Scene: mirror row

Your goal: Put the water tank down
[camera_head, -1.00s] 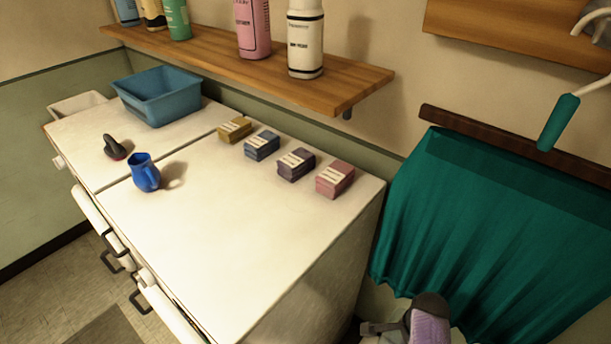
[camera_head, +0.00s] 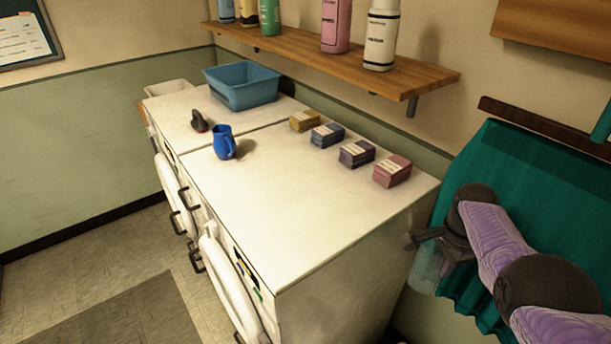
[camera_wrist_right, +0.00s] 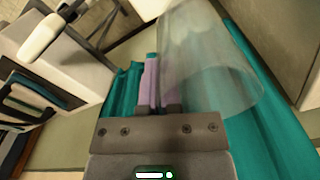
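The water tank is a clear, see-through vessel. It hangs at my right gripper (camera_head: 436,240) in the head view, low beside the right side of the white machines, and its pale body (camera_head: 428,270) shows faintly against the teal cloth. In the right wrist view the clear tank (camera_wrist_right: 212,65) fills the upper middle, tilted in the picture. The gripper fingers (camera_wrist_right: 160,88) are close together at its edge and appear shut on it; the exact contact is hard to see. My left gripper is in neither view.
The white machine tops (camera_head: 290,195) have a wide clear area in front. A blue jug (camera_head: 223,142), a dark iron-like item (camera_head: 198,121), a blue tub (camera_head: 243,86) and several small boxes (camera_head: 392,170) stand on them. A wooden shelf (camera_head: 330,58) with bottles is above; teal cloth (camera_head: 560,200) hangs right.

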